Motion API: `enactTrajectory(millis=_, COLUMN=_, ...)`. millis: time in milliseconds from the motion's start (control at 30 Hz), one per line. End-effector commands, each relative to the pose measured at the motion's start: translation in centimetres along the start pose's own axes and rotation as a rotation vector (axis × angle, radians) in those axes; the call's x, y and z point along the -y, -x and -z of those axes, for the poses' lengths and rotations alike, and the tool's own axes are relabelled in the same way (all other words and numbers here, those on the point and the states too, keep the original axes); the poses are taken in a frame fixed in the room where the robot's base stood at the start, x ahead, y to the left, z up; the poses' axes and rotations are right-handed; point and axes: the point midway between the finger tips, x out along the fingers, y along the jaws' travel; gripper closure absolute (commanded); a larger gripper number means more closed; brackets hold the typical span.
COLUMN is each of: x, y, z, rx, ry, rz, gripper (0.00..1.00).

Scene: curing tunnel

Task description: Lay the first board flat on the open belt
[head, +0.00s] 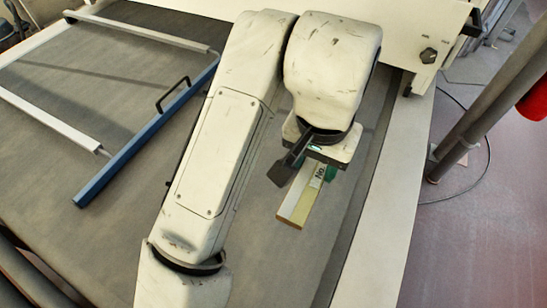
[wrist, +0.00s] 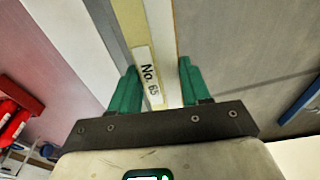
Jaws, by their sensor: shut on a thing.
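The board (head: 293,208) is a narrow cream and yellowish slab, seen below my gripper (head: 312,168) in the head view. My gripper is shut on the board; its green fingers stand on either side of it. The wrist view shows the board (wrist: 160,25) running up between the fingertips (wrist: 158,68), with a label that seems to read "No. 65". The board is over the grey belt (head: 140,215), near its right edge. I cannot tell whether it touches the belt. My wrist hides the board's upper end in the head view.
A frame with a blue bar (head: 145,135) and black handle lies over the belt at left. A cream housing (head: 415,30) with a black knob crosses the top. A pale side rail (head: 385,235) edges the belt. A grey post (head: 490,95) stands at right.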

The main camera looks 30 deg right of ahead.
Motion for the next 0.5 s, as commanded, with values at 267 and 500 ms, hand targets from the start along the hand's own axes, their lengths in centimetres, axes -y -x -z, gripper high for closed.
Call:
enactTrajectory(millis=267, x=5.4, y=-3.4, z=2.4, rx=0.003, ry=0.004, rz=-0.003, gripper=0.84)
enactTrajectory(millis=500, x=8.0, y=-7.2, z=3.4, rx=0.002, ry=0.001, rz=-0.001, gripper=0.84)
